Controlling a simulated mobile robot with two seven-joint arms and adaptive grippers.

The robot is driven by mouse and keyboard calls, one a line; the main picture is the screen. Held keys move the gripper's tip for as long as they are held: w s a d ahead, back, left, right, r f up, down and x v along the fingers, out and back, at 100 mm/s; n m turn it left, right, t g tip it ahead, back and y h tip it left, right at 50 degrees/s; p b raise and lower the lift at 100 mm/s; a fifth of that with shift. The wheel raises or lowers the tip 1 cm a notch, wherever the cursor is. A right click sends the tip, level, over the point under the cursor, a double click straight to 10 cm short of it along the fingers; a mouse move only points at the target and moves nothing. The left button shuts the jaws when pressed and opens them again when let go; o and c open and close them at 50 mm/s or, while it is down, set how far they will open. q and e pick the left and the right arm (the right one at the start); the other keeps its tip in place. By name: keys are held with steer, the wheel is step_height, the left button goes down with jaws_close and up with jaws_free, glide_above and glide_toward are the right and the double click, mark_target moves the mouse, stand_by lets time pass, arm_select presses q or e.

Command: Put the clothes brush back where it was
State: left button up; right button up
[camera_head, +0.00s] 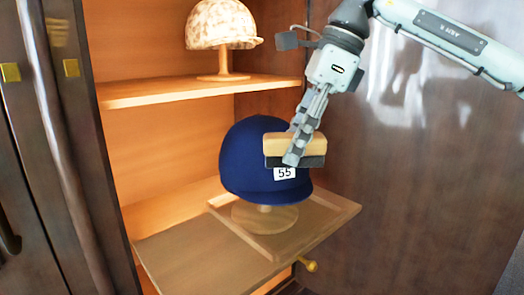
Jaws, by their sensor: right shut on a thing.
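The clothes brush (315,147) has a pale wooden back and dark bristles below. My right gripper (292,157) comes in from the upper right and is shut on the brush. The brush is in front of the right side of a dark blue riding cap (243,165); I cannot tell whether the bristles touch it. The cap sits on a round wooden stand (264,218) and bears a white label reading 55 (284,173). My left gripper is not in view.
The stand is on a wooden tray (335,222) on a pulled-out shelf (185,262) with a brass knob (308,264). Above, a fixed shelf (190,92) holds a patterned cap (222,24) on a stand. Dark doors flank the cabinet. The left front of the pulled-out shelf is bare.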

steer(key=s+d+f+n+g+h, duration=0.1)
steer(key=d+f+n, duration=0.3)
steer(key=f, duration=0.5)
steer(key=s+d+f+n+g+h, duration=0.2)
steer(key=s+d+f+n, duration=0.1)
steer(key=f+n, duration=0.5)
steer(key=s+d+f+n+g+h, duration=0.1)
steer(key=d+f+n, duration=0.5)
steer(key=f, duration=0.5)
steer(key=shift+s+g+h, duration=0.3)
steer(key=shift+s, duration=0.1)
steer(key=shift+w+r, duration=0.1)
steer(key=shift+d, duration=0.1)
